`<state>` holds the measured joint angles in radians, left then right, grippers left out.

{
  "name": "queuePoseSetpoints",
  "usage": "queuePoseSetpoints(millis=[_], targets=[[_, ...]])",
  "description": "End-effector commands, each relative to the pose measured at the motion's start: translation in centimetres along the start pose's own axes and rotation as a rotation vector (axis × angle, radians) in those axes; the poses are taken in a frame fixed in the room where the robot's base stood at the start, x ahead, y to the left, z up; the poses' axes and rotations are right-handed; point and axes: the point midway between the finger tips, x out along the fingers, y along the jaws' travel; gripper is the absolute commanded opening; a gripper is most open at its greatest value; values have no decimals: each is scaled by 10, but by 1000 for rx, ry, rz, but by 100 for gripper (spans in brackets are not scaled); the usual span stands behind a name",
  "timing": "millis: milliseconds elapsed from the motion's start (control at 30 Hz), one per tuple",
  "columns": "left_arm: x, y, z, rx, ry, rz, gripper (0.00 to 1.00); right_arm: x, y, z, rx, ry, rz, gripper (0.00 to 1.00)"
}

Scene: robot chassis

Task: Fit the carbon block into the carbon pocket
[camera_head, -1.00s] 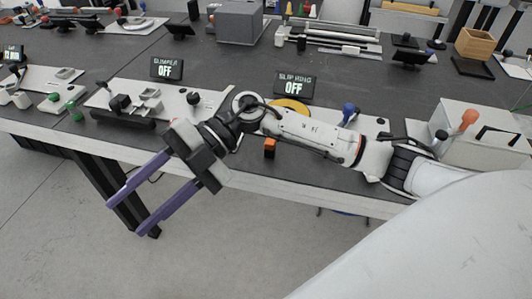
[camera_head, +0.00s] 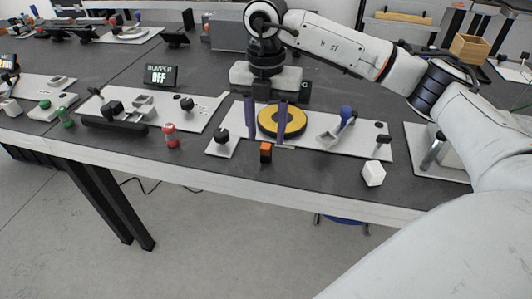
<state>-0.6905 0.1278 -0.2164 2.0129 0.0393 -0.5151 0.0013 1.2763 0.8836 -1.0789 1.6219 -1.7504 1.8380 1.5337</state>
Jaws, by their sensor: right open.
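A small block with an orange top and dark body (camera_head: 265,152), which looks like the carbon block, stands at the table's front edge, just in front of a pale station plate (camera_head: 318,146). The plate bears a yellow and black ring (camera_head: 272,124). The fingertips are apart, near and just behind the block in the picture. My left gripper is not in view.
A blue-knobbed lever (camera_head: 346,116) and a black-knobbed post (camera_head: 223,136) stand on the same plate.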

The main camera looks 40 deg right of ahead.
Motion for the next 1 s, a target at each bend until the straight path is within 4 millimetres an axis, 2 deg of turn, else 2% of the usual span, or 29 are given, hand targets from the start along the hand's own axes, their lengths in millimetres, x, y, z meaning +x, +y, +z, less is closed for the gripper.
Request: queuePoseSetpoints(millis=[333,633,867,1000], targets=[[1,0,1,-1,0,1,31,47,0,1,0,2,-2,41],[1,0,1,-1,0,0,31,51,1,2,-1,1,1,41],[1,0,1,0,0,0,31,51,0,2,-1,1,1,2],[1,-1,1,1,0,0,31,51,1,2,-1,1,1,0]])
